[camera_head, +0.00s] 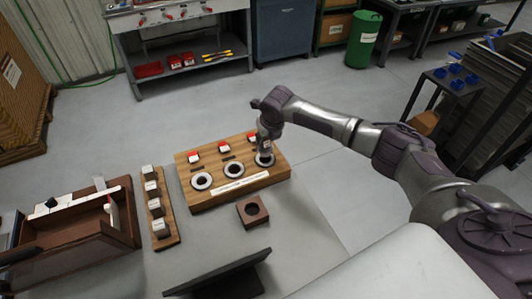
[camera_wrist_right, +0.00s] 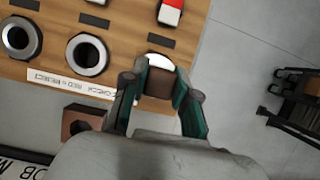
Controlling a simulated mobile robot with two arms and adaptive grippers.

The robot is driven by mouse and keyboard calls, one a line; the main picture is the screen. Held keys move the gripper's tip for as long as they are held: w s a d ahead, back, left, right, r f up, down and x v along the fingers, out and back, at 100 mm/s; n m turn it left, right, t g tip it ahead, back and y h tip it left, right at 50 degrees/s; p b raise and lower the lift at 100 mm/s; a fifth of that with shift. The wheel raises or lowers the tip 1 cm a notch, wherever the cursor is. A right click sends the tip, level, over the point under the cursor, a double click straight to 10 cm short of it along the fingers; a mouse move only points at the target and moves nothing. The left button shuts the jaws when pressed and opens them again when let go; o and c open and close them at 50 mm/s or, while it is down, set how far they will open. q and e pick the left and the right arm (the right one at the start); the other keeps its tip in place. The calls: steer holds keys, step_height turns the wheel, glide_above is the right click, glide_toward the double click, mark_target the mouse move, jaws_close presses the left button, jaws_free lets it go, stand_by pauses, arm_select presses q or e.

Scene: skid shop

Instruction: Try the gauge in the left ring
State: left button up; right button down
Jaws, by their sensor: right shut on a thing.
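A wooden board (camera_head: 236,187) holds three grey metal rings in a row: a left ring (camera_head: 194,183), a middle ring (camera_head: 227,172) and a right ring (camera_head: 270,163). I cannot tell whether the gauge is inside that ring. My left gripper is not in view.
A brown block with a round hole (camera_head: 243,215) sits in front of the board. Red-and-white pieces (camera_head: 194,156) stand behind the rings. Left are a rack of grey-topped blocks (camera_head: 171,236) and an open brown box (camera_head: 85,250). A dark panel (camera_head: 225,277) is at the front.

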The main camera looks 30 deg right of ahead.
steer(key=shift+r+p, duration=1.5)
steer(key=shift+r, duration=0.45)
